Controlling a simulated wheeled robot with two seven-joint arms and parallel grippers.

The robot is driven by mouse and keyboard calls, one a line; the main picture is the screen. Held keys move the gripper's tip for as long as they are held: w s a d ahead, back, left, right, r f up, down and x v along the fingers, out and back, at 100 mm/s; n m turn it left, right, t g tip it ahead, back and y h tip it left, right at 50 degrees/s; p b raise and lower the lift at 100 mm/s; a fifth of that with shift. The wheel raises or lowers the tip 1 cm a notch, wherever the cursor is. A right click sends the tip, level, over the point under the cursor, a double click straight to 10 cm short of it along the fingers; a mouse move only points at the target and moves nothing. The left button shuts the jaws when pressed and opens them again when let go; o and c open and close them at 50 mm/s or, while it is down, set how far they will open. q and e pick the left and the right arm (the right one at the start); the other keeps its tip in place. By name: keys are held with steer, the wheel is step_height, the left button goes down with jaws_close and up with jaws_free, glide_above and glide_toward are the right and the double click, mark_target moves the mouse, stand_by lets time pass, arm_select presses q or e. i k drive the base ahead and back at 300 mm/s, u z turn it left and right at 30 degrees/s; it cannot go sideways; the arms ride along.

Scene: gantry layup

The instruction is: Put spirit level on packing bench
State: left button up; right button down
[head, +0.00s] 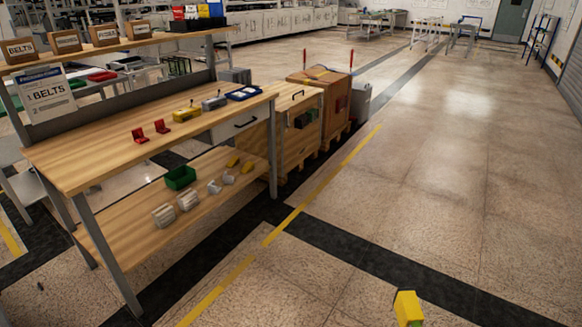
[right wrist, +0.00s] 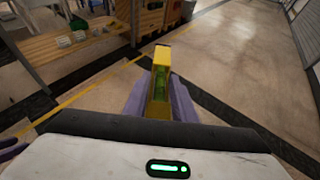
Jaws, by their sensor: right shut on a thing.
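The yellow spirit level (right wrist: 160,85), with a green window, stands between the purple fingers of my right gripper (right wrist: 159,100) in the right wrist view. The gripper is shut on it. The level's yellow end (head: 408,309) also shows at the bottom of the head view, over open floor and apart from the bench. The wooden-topped bench (head: 100,150), which I take as the packing bench, stands at the left of the head view. Its front left top is bare. My left gripper is not in the head view.
Two red items (head: 140,135), a yellow item (head: 186,113), a grey item and a blue tray (head: 243,93) sit along the bench top. A lower shelf (head: 130,222) holds a green bin (head: 180,177) and several small parts. Wooden crates (head: 320,90) stand beyond. The floor at right is clear.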

mark_target(93, 162)
steer(key=u, duration=1.75)
steer(key=i, duration=2.2)
